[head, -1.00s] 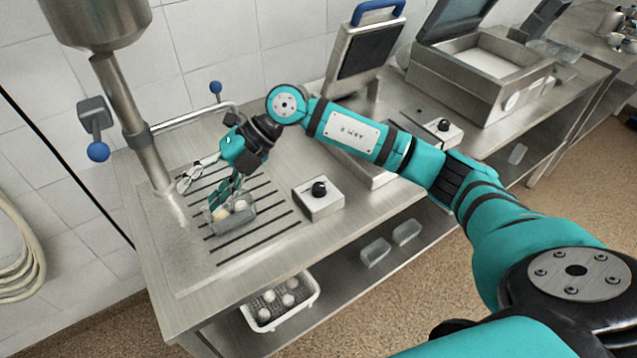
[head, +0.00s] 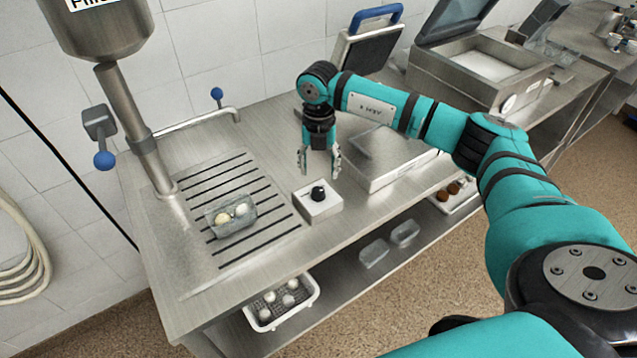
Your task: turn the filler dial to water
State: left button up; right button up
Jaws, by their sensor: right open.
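The filler dial is a black knob (head: 318,193) on a small white box (head: 322,208) on the steel counter, right of the slotted drain. My right gripper (head: 320,173) is open and points down just above and behind the knob, with its fingers spread to either side. I cannot tell whether it touches the box. The filler (head: 125,110) is a steel hopper and pipe at the left, with a blue-knobbed lever (head: 103,160). The dial's marks are too small to read. My left gripper is not in view.
A clear container (head: 231,218) with pale round pieces stands on the slotted drain (head: 225,185). A steel press with a blue handle (head: 377,14) stands behind my right arm. A white basket (head: 282,302) sits on the shelf below.

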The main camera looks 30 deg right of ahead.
aim_at(318, 190)
notch_tip(318, 190, down, 8)
jog(key=shift+p, duration=0.85)
jog(key=shift+c, duration=0.2)
grip_shut()
